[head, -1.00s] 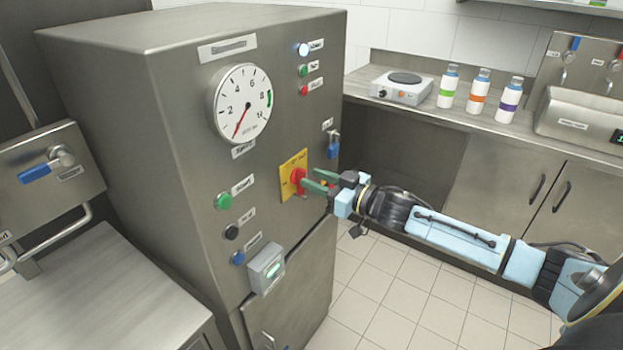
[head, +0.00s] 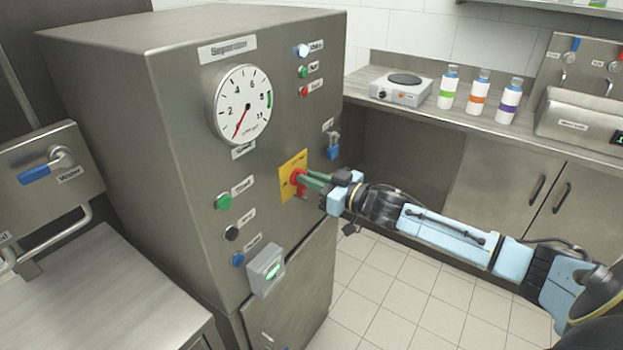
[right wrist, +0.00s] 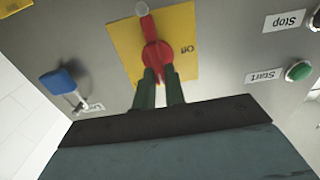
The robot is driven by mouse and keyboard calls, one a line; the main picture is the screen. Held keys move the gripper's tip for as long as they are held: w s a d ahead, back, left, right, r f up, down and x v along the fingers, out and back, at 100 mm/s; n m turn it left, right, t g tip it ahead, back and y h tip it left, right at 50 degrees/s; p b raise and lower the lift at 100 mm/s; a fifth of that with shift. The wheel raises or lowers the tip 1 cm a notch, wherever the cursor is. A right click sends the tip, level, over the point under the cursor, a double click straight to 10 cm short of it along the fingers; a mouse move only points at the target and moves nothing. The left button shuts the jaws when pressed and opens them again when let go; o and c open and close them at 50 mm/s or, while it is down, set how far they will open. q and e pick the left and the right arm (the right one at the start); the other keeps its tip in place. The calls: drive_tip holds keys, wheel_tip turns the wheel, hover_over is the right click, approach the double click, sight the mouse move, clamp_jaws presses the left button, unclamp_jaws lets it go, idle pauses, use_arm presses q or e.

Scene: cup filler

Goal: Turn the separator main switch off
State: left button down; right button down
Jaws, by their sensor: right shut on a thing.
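The separator's main switch is a red rotary handle (head: 297,182) on a yellow plate (head: 287,188) on the front of the steel cabinet. In the right wrist view the red handle (right wrist: 156,55) points along the yellow plate (right wrist: 185,35), which has lettering at one side. My right gripper (head: 308,182) is at the switch, its green fingers shut on the red handle, as the right wrist view also shows (right wrist: 160,82). The fingers hide part of the handle in the head view. My left gripper is not in view.
A gauge (head: 241,104) sits above the switch. Green (head: 223,202), black (head: 232,233) and blue (head: 237,259) buttons lie left of it. A counter with bottles (head: 478,92) stands behind my right arm.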

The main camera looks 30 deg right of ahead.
drive_tip(key=shift+n, duration=0.4)
drive_tip(key=n, duration=0.2)
drive_tip(key=n+p, duration=0.1)
drive_tip(key=n, duration=0.2)
drive_tip(key=a+n+p, duration=0.1)
drive_tip(key=n, duration=0.2)
drive_tip(key=shift+s+f, duration=0.2)
drive_tip(key=n, duration=0.4)
drive_tip(key=shift+f+n, duration=0.25)
drive_tip(key=shift+n, duration=0.15)
drive_tip(key=shift+s+a+f+n+b, duration=0.1)
drive_tip(key=shift+f+n+b, duration=0.1)
drive_tip(key=shift+n, duration=0.9)
drive_tip(key=shift+a+f+n+b, duration=0.1)
drive_tip(key=shift+n+b, duration=0.1)
drive_tip(key=shift+n, duration=0.9)
drive_tip(key=shift+d, duration=0.1)
drive_tip(key=c, duration=1.5)
unclamp_jaws()
drive_tip(key=shift+o, duration=0.2)
drive_tip(key=shift+r, duration=0.1)
drive_tip(key=shift+s, duration=0.1)
